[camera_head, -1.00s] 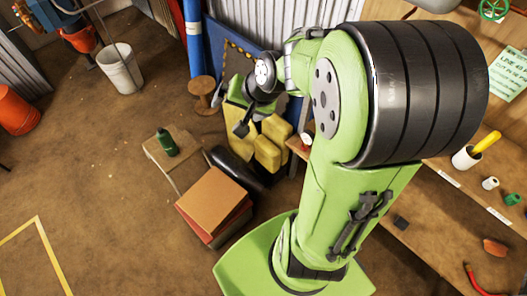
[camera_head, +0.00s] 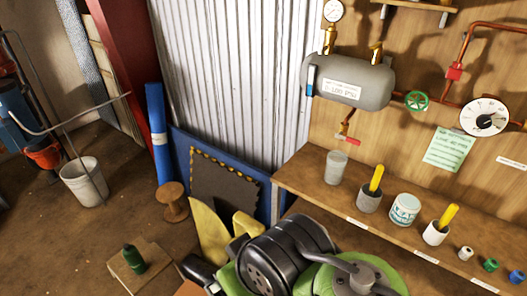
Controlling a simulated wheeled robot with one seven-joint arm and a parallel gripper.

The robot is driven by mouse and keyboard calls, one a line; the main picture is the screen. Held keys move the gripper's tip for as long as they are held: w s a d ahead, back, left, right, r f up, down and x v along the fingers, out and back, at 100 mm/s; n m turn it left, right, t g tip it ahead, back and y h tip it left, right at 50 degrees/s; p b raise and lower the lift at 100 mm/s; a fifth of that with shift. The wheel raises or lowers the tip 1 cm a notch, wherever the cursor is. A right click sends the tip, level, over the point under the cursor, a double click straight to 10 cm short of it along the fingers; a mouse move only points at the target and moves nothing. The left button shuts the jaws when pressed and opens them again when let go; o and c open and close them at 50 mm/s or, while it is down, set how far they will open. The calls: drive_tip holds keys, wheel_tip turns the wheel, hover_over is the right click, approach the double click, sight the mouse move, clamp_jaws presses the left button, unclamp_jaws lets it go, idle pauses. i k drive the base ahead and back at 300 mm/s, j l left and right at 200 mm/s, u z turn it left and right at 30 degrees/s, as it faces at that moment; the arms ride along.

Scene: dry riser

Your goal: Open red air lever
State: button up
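A grey air tank (camera_head: 349,82) hangs on the wooden wall panel, with a white label on its front. Below it, a small brass valve (camera_head: 344,127) carries a short red lever (camera_head: 352,140) that points right and slightly down. A blue handle (camera_head: 311,80) is at the tank's left end. Green and black links of my arm fill the bottom centre, below the shelf. I cannot make out my gripper's fingers in this view. Nothing of mine touches the red lever.
A wooden shelf (camera_head: 340,214) under the tank holds a clear cup (camera_head: 336,166), a white tub (camera_head: 404,209) and yellow-handled pots. A green hand wheel (camera_head: 416,101), red valve block (camera_head: 455,71) and gauge (camera_head: 484,117) are right of the tank.

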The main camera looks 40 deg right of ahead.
sight(339, 136)
drive_tip(key=z, duration=1.95)
